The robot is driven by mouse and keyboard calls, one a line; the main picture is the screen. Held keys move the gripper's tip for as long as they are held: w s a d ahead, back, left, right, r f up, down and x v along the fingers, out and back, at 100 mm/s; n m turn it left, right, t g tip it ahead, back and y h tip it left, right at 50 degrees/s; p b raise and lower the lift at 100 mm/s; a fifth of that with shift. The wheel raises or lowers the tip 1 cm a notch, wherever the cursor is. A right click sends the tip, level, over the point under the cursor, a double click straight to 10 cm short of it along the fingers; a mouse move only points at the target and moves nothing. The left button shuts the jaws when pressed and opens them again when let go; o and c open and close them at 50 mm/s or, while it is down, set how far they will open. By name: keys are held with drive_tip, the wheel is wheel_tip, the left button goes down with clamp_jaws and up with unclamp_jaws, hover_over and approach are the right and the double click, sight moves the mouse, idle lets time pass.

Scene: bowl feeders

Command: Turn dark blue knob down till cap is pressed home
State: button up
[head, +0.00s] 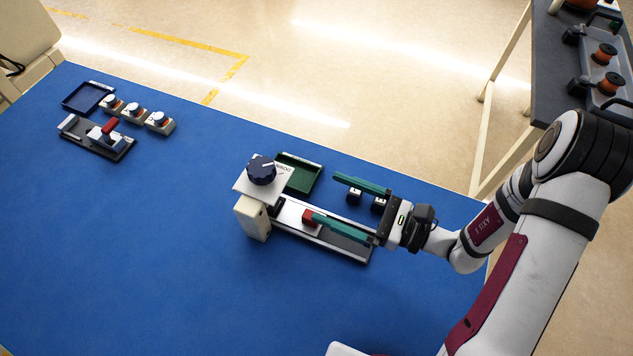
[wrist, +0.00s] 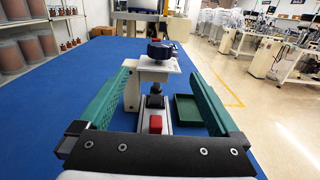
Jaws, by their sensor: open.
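The dark blue knob (head: 262,170) sits on top of a white plate on a cream press stand (head: 252,218), and shows in the wrist view (wrist: 161,49). A dark plunger (wrist: 155,88) hangs under the plate. A red block (head: 308,217) lies on the white and black rail in front of the stand, also in the wrist view (wrist: 156,123). Which part is the cap I cannot tell. My gripper (head: 350,206) is open, its two green fingers pointing at the stand, one on each side. It is short of the knob and touches nothing that I can see.
A green tray (head: 300,174) lies beside the stand, and small dark-topped parts (head: 354,195) stand by my far finger. A blue tray (head: 88,97), several knobbed units (head: 134,113) and another fixture (head: 97,138) stand far left. The near blue tabletop is clear.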

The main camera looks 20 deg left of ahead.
drive_tip(key=s+a+r+n+g+h, duration=0.2)
drive_tip(key=s+a+n+g+h, duration=0.15)
drive_tip(key=n+g, duration=0.45)
wheel_tip(320, 180, up, 15)
drive_tip(key=n+t+h, duration=0.7)
drive_tip(key=n+h, duration=0.6)
drive_tip(key=h, duration=0.2)
hover_over(260, 167)
drive_tip(key=shift+y, duration=0.25)
wheel_tip(260, 167, down, 15)
drive_tip(key=shift+f, duration=0.1)
